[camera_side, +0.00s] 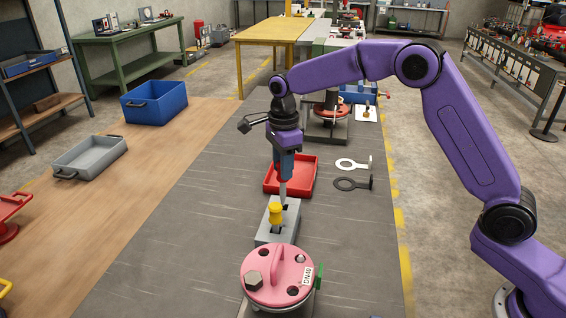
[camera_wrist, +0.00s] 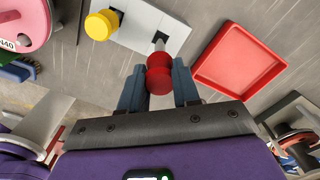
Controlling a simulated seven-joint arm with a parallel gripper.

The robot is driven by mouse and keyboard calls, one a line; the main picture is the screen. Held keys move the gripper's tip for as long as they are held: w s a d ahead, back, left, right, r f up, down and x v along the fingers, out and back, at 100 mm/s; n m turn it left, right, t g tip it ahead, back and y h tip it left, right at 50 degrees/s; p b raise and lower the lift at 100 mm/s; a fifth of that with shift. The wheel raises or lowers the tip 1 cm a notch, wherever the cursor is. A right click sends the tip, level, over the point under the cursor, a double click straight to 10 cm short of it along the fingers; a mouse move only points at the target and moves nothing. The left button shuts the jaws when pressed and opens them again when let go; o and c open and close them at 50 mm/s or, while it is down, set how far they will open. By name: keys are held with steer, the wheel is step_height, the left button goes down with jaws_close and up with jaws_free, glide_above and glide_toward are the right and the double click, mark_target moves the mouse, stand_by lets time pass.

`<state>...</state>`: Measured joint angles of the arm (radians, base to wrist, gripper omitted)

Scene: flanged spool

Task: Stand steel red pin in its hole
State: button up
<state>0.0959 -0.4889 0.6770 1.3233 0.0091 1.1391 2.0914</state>
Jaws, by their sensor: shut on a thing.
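My gripper (camera_side: 284,172) points down above the grey block (camera_side: 292,218). In the wrist view its two blue-grey fingers (camera_wrist: 158,88) are shut on the red head of the steel red pin (camera_wrist: 159,72). The pin's steel shank (camera_side: 283,195) points down to the far end of the block, at a dark hole there. In the wrist view the tip overlaps that hole; I cannot tell whether it has entered. The yellow pin (camera_side: 275,213) stands in the block's nearer part, and it also shows in the wrist view (camera_wrist: 98,26).
A pink flanged spool (camera_side: 268,290) with a bolt and open holes stands in front of the block. A red tray (camera_side: 309,177) lies behind it. Two ring gaskets (camera_side: 352,183) lie to the right. The mat left of the block is clear.

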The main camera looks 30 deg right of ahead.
mark_target(283, 196)
steer(key=shift+f, duration=0.15)
stand_by(0.4)
steer(key=shift+f, duration=2.75)
steer(key=o, duration=1.1)
